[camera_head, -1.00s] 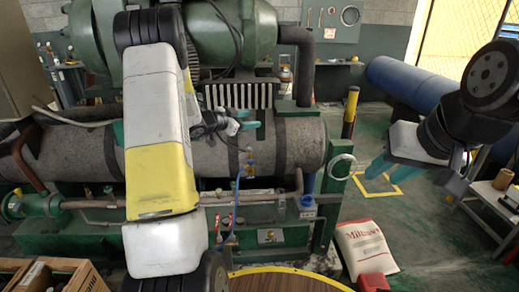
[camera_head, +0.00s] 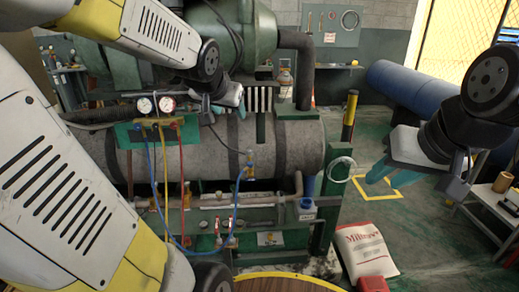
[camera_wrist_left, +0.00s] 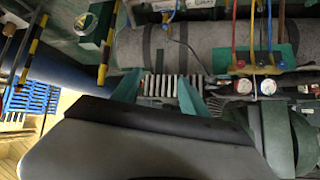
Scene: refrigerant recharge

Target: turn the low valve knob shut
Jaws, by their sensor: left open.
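The gauge manifold, a green plate (camera_head: 128,138) with two round gauges (camera_head: 156,104), stands left of centre before the grey tank. Blue, yellow and red hoses hang from it. In the left wrist view the plate (camera_wrist_left: 262,54) is at the right, with small coloured knobs (camera_wrist_left: 240,64) along it. I cannot tell which is the low valve knob. My left gripper (camera_head: 241,108) is to the right of the manifold in the head view, apart from it. Its teal fingers are spread and empty in the left wrist view (camera_wrist_left: 158,92). My right gripper (camera_head: 385,174) hangs open and empty at the right.
The grey tank (camera_head: 290,145) and its pipes fill the middle. A blue hose (camera_head: 240,187) runs to a fitting on the tank. A white sack (camera_head: 366,248) and a red box (camera_head: 372,284) lie on the floor. A blue cylinder (camera_head: 415,87) lies behind my right arm.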

